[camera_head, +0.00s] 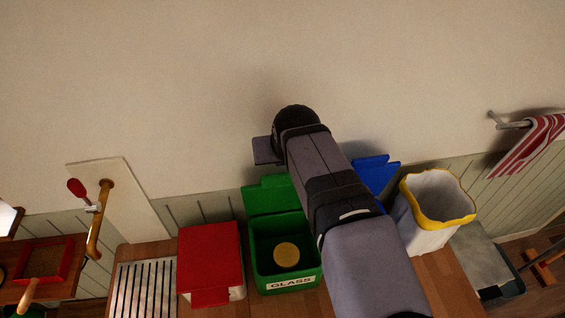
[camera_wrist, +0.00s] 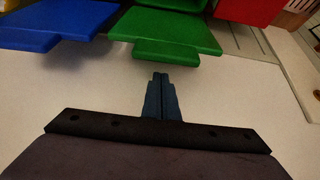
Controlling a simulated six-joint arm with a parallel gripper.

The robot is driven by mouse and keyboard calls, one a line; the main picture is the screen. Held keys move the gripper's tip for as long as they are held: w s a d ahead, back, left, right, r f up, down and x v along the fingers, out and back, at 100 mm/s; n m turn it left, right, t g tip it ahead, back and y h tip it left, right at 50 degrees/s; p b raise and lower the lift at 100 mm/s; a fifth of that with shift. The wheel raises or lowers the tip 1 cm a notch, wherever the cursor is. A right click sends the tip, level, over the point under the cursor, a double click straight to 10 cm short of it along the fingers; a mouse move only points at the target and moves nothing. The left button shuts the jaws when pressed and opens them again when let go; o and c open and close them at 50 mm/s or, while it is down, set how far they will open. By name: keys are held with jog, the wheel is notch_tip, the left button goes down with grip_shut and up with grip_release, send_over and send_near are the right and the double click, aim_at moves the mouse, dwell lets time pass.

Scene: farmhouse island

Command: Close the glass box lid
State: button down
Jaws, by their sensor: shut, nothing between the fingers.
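The green glass box (camera_head: 259,262) stands on the wooden counter with a "GLASS" label on its front. Its green lid (camera_head: 268,194) is open and raised at the back, by the wall. A round yellowish disc (camera_head: 286,254) lies inside the box. In the wrist view the green lid (camera_wrist: 165,36) is at the top centre, beyond the fingertips. My gripper (camera_wrist: 160,78) is shut and empty, pointing at the lid's tabbed edge with what looks like a small gap.
A red-lidded box (camera_head: 210,259) stands to the left, lid down. A blue lid (camera_head: 376,173) is raised at the right, partly behind my arm; it also shows in the wrist view (camera_wrist: 45,24). A white bin with a yellow rim (camera_head: 429,218) stands farther right. The wall is close behind.

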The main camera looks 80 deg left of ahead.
aim_at(284, 177)
jog(key=shift+d+f, duration=0.1)
jog(key=shift+d, duration=0.65)
jog(key=shift+d+f, duration=0.15)
jog(key=shift+f, duration=0.05)
jog(key=d+b, duration=0.1)
jog(key=b, duration=0.2)
jog(key=d+f+y+b, duration=0.1)
jog(key=b, duration=0.2)
jog(key=shift+d, duration=0.15)
jog(key=d+f+y+b, duration=0.1)
jog(key=d+f+b, duration=0.55)
jog(key=b, duration=0.65)
jog(key=d+f+y+b, duration=0.1)
jog(key=d+f+b, duration=0.3)
jog(key=d+b, duration=0.7)
notch_tip(284, 177, down, 11)
jog(key=d+b, duration=0.2)
jog(key=b, duration=1.4)
jog(key=shift+d, duration=0.3)
jog(key=shift+r, duration=0.15)
